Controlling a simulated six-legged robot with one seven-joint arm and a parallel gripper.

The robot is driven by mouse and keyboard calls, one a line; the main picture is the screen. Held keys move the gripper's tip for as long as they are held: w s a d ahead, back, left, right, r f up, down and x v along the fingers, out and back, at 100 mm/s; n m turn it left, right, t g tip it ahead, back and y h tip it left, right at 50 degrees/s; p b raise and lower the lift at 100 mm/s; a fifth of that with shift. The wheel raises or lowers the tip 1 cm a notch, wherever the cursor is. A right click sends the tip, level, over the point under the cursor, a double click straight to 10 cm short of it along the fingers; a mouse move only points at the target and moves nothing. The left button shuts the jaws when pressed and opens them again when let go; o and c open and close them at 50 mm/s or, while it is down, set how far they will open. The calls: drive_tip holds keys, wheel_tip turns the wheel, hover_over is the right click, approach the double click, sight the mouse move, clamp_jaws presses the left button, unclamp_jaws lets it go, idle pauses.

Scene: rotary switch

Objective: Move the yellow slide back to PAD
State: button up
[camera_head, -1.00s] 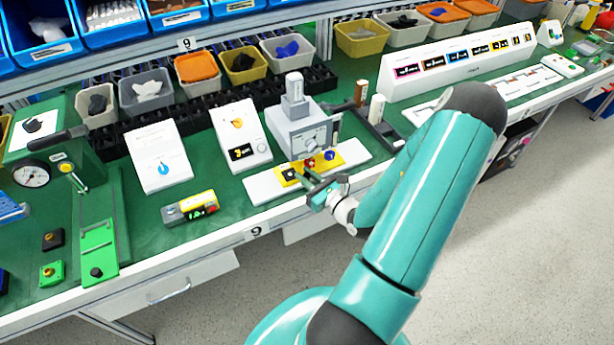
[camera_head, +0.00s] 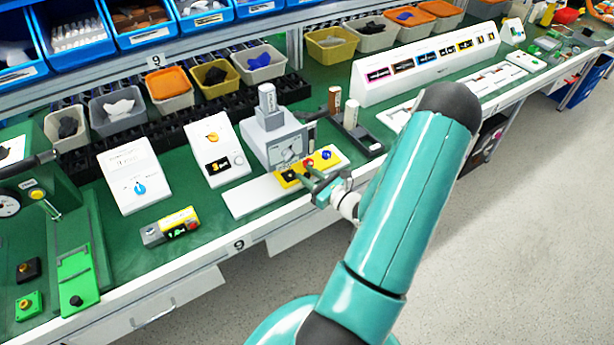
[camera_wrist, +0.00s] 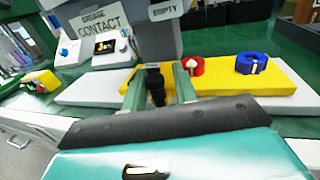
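The yellow slide (camera_head: 333,157) lies on a long white base (camera_head: 250,195) at the foot of the grey machine (camera_head: 275,145). In the wrist view the yellow slide (camera_wrist: 225,72) reaches towards the base's right end and carries a red ring (camera_wrist: 193,65) with a white piece and a blue ring (camera_wrist: 250,63). My gripper (camera_head: 314,181) is at the slide's front edge. In the wrist view my gripper's fingers (camera_wrist: 160,88) straddle a black knob (camera_wrist: 156,88); the left finger is close against it and a narrow gap shows on the right. Labels on the machine read "CONTACT" and "EMPTY"; I cannot read PAD.
A white dial box (camera_head: 215,150) and a white panel with a blue knob (camera_head: 136,175) stand left. A yellow-grey box (camera_head: 171,228) lies near the front edge. A black holder with two upright cylinders (camera_head: 355,135) stands right.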

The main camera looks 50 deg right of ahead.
drive_tip(key=s, duration=1.3)
drive_tip(key=shift+s+a, duration=0.15)
drive_tip(key=shift+s, duration=0.25)
